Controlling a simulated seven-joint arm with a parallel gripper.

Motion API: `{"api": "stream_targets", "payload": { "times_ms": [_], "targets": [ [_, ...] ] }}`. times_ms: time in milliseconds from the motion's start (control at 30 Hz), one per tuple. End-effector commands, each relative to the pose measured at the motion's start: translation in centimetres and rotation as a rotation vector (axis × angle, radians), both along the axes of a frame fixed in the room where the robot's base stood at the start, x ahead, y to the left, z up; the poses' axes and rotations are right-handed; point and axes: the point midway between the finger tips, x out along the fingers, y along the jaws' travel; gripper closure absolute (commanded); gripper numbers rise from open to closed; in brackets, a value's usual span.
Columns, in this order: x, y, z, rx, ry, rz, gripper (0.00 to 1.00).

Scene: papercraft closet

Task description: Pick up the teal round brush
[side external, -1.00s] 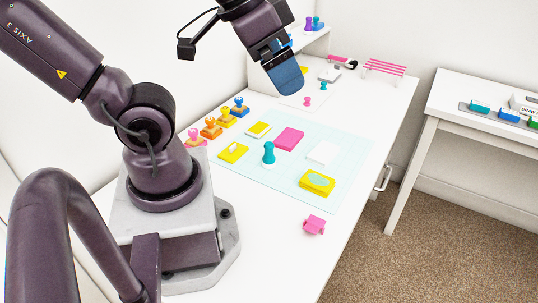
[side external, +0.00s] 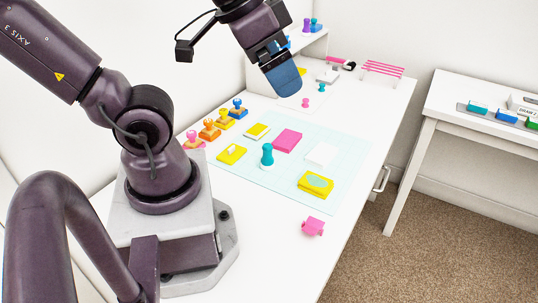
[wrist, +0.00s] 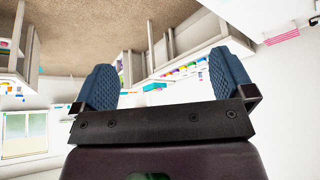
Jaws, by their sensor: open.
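The teal round brush (side external: 267,155), with a knobbed handle and pale base, stands upright on the light-blue mat (side external: 352,150) in the side view. My gripper (side external: 284,80) hangs in the air above and beyond the brush, apart from it, with nothing seen in it. In the wrist view my gripper (wrist: 165,84) has its two blue ridged fingers spread wide with an empty gap. I cannot make out the brush for sure in the wrist view.
Around the brush lie a magenta pad (side external: 287,140), a white block (side external: 321,154) and a yellow pad (side external: 315,184). Several knobbed stamps (side external: 210,129) line the wall side. A pink piece (side external: 313,226) lies near the front edge. A small white shelf (side external: 262,80) stands behind my gripper.

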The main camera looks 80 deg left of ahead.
Motion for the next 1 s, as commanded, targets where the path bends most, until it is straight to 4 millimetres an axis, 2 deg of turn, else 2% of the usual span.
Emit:
{"api": "stream_targets", "payload": {
  "times_ms": [333, 500, 533, 833, 1000],
  "targets": [
    [0.0, 0.0, 0.0, 0.000, 0.000, 0.000, 0.00],
    [0.0, 0.0, 0.0, 0.000, 0.000, 0.000, 0.39],
    [0.0, 0.0, 0.0, 0.000, 0.000, 0.000, 0.43],
    [0.1, -0.1, -0.3, 0.000, 0.013, -0.004, 0.43],
    [0.9, 0.9, -2.9, -0.049, 0.151, 0.039, 0.43]
  ]
}}
